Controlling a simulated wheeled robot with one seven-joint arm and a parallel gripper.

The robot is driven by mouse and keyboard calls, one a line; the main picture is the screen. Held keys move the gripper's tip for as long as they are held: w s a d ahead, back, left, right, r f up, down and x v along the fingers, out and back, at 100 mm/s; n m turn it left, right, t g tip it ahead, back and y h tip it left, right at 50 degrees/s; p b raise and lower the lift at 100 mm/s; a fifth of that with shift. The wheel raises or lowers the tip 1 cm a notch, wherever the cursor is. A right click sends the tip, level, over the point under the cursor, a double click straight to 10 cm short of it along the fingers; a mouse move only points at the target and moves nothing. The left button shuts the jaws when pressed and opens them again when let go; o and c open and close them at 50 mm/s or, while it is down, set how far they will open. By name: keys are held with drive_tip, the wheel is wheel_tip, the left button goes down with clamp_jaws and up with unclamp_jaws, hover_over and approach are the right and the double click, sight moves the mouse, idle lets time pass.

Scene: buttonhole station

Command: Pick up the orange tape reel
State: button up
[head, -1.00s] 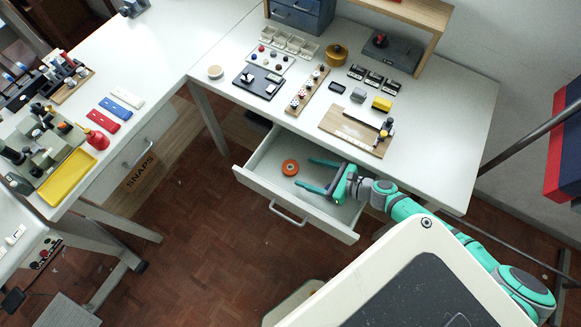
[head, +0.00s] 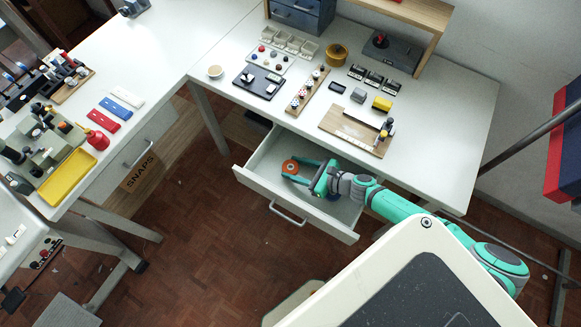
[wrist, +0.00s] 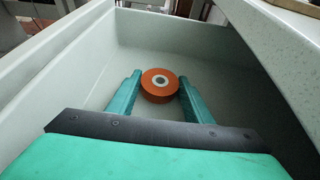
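The orange tape reel (head: 290,167) lies flat in the open drawer (head: 251,178), toward its left end. In the wrist view the reel (wrist: 159,86) has a pale ring and a dark hole at its centre. My gripper (head: 292,169) is inside the drawer, its two teal fingers on either side of the reel. In the wrist view my gripper (wrist: 158,84) has its fingers apart, with the fingertips beside the reel's left and right edges. Whether the fingers touch the reel is hard to tell. The reel appears to rest on the drawer floor.
The drawer walls (wrist: 60,65) stand close around my gripper. The white tabletop (head: 430,110) overhangs the drawer's back. On it are a wooden board (head: 345,128), a dark tray (head: 268,88) and a yellow-brown pot (head: 337,53). The drawer handle (head: 287,214) faces the floor.

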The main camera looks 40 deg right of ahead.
drive_tip(key=c, duration=0.3)
drive_tip(key=shift+r, duration=0.1)
